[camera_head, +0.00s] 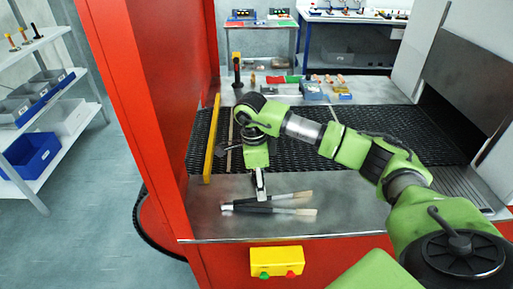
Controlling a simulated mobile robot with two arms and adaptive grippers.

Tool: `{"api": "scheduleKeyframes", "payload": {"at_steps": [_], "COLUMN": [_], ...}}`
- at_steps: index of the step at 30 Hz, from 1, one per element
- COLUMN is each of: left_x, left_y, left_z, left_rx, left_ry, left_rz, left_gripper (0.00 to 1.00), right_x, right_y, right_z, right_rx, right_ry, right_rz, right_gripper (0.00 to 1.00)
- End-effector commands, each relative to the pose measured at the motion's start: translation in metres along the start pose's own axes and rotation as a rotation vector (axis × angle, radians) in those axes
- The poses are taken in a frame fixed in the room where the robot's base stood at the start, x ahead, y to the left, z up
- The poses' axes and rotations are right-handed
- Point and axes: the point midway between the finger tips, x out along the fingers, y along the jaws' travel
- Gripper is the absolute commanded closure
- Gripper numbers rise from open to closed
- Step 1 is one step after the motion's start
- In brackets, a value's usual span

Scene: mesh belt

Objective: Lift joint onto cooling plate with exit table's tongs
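A pair of tongs (290,210) lies on the steel front table, its two arms spread and pale ends pointing right. My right arm reaches in from the right, and its gripper (261,190) points down at the tongs' middle. The fingers look narrow and meet or overlap the dark part of the tongs; whether they are shut on it is not clear. The joint cannot be made out for sure; my arm hides part of the belt. I cannot identify the cooling plate with certainty. My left gripper is out of view.
The dark mesh belt (290,158) runs behind the front table (350,215), with a yellow bar (212,140) across its left side. Red housing (150,90) stands at left. A yellow button box (277,261) is on the front. Small items stand on the rear table.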

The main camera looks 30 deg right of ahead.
Motion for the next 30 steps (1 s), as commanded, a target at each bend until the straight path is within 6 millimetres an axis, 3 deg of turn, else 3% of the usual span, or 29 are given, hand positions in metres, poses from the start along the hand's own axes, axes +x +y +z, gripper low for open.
{"api": "scheduleKeyframes", "payload": {"at_steps": [8,21,30], "left_x": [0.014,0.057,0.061], "left_y": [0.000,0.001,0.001], "left_z": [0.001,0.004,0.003], "left_rx": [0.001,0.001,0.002], "left_ry": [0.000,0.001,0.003], "left_rz": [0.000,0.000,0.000], "left_gripper": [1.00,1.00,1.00], "right_x": [0.023,0.084,0.089], "right_y": [0.001,0.000,0.000], "right_z": [0.001,0.001,0.001], "right_rx": [0.000,0.000,0.000], "right_ry": [-0.001,0.000,-0.002], "right_rz": [0.002,0.000,0.000], "right_gripper": [0.51,0.51,0.51]}}
